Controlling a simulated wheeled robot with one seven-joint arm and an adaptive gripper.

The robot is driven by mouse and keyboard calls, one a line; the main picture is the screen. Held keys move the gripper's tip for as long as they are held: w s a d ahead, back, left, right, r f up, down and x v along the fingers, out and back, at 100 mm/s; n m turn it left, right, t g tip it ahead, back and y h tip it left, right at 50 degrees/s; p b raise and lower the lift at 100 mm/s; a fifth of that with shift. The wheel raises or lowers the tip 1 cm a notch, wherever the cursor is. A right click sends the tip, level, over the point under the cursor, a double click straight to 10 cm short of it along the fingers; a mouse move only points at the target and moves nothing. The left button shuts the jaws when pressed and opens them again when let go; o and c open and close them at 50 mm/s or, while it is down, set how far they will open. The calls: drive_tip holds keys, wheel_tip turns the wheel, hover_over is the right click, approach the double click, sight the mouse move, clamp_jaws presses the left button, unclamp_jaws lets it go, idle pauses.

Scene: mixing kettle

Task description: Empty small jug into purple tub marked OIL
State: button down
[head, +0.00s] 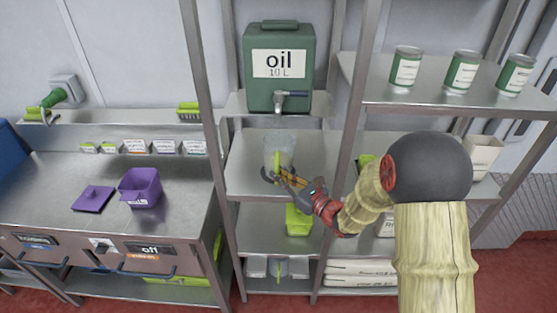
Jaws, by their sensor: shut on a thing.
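My gripper (283,177) is at the middle shelf of the rack, shut on a small clear jug (279,150) with a green handle. The jug looks upright below the tap of the green oil container (278,65). I cannot tell whether it touches the shelf, or how much is in it. A purple tub (140,188) stands open on the steel counter at the left. Its front label is too small to read. A purple lid (93,199) lies flat to the left of the tub.
The rack's upright post (205,100) stands between the jug and the counter (60,170). Another post (352,110) is right of the jug. Several cans (405,67) stand on the upper right shelf. A green container (298,220) sits on the shelf below. The counter around the tub is mostly clear.

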sight(278, 161)
drive_tip(key=shift+r, duration=0.2)
drive_tip(key=shift+r+p, duration=1.8)
drive_tip(key=shift+r, duration=1.05)
